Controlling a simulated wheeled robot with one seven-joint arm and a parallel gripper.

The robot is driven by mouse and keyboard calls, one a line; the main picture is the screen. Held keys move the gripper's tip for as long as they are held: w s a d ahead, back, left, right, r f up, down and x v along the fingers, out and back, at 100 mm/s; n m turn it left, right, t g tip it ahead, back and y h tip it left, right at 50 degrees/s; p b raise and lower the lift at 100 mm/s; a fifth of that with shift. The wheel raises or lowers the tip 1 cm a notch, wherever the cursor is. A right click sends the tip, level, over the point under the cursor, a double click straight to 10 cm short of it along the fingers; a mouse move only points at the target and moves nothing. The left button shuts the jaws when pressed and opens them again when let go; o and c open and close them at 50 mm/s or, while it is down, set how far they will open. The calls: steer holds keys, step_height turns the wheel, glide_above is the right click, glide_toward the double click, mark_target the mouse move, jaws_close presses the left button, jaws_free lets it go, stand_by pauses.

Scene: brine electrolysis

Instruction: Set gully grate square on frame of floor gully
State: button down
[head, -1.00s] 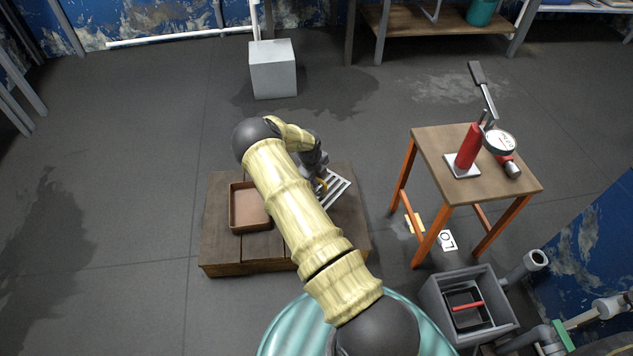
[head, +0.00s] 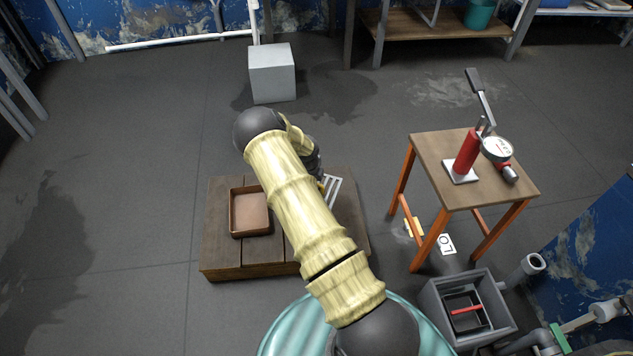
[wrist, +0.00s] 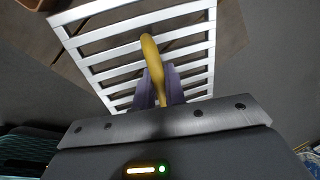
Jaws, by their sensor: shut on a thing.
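The gully grate (wrist: 105,47) is a pale metal frame with several slats and a yellow loop handle (wrist: 150,46). My gripper (wrist: 159,85) has its purple fingers shut on that handle, with the grate stretched out beyond them. In the head view the grate (head: 332,188) shows only partly beside my arm, over the right part of a wooden platform. Whether it touches the platform is unclear. The floor gully appears to be the grey square open box (head: 432,302) at lower right, with a dark inner bucket and a red bar inside. It stands apart from the grate.
The wooden platform (head: 222,255) carries a brown tray (head: 236,212). Grey pipes (head: 530,266) lie right of the gully. A grey block (head: 272,75) stands behind; floor at left is clear.

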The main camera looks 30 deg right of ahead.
steer(key=s+a+r+n+y+p, duration=0.1)
steer(key=a+r+n+p, duration=0.3)
steer(key=n, duration=0.9)
steer(key=s+a+r+n+g+y+p, duration=0.1)
steer(key=a+r+n+p, duration=0.3)
steer(key=a+r+n, duration=0.7)
steer(key=s+r+n+y, duration=0.1)
steer(key=n, duration=0.2)
steer(key=shift+s+a+r+g+y, duration=0.15)
steer(key=shift+s+r+g+y, duration=0.15)
steer(key=shift+y, duration=0.1)
